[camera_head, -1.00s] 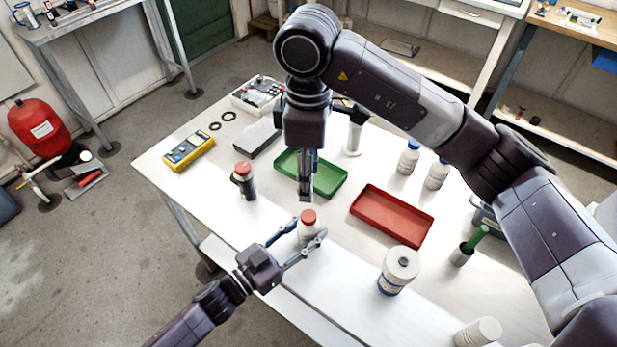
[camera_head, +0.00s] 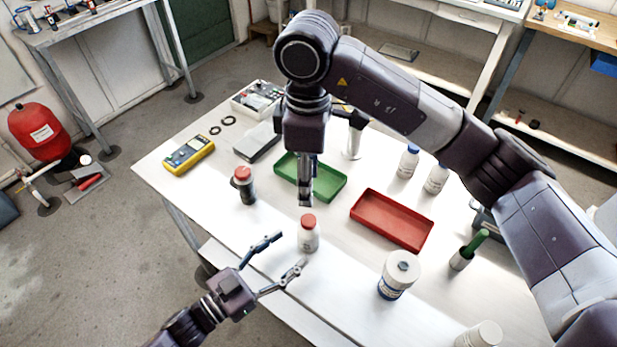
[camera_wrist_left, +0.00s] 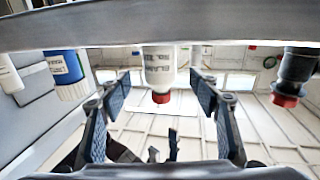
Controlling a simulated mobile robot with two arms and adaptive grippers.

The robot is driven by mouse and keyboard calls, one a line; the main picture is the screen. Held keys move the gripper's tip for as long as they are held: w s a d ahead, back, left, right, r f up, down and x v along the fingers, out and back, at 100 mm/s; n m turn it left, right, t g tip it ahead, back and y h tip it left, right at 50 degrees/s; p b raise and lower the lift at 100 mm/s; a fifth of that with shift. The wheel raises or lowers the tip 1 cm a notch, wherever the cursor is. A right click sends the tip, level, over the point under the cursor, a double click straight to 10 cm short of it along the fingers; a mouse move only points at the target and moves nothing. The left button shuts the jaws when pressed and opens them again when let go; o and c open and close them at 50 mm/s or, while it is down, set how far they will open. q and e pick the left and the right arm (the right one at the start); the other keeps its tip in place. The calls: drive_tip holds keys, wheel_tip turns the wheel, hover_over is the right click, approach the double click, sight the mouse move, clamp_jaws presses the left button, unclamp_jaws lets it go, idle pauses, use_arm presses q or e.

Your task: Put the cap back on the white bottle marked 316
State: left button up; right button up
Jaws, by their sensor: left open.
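A small white bottle (camera_head: 308,240) with a red cap (camera_head: 308,221) on top stands upright on the white table. The cap sits on its neck. Its label (camera_wrist_left: 159,65) shows dark print in the left wrist view, but I cannot read 316 on it. My left gripper (camera_head: 290,250) is open and empty, just in front of the bottle and apart from it. In the left wrist view the bottle appears upside down between the two spread fingers. My right gripper (camera_head: 305,200) points down behind the bottle; its fingers are seen edge-on.
A green tray (camera_head: 330,190) and a red tray (camera_head: 392,222) lie behind. Two blue-capped bottles (camera_head: 409,162) (camera_head: 437,178) stand farther back.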

use_arm(q)
drive_tip(key=v, duration=0.5)
idle(0.4)
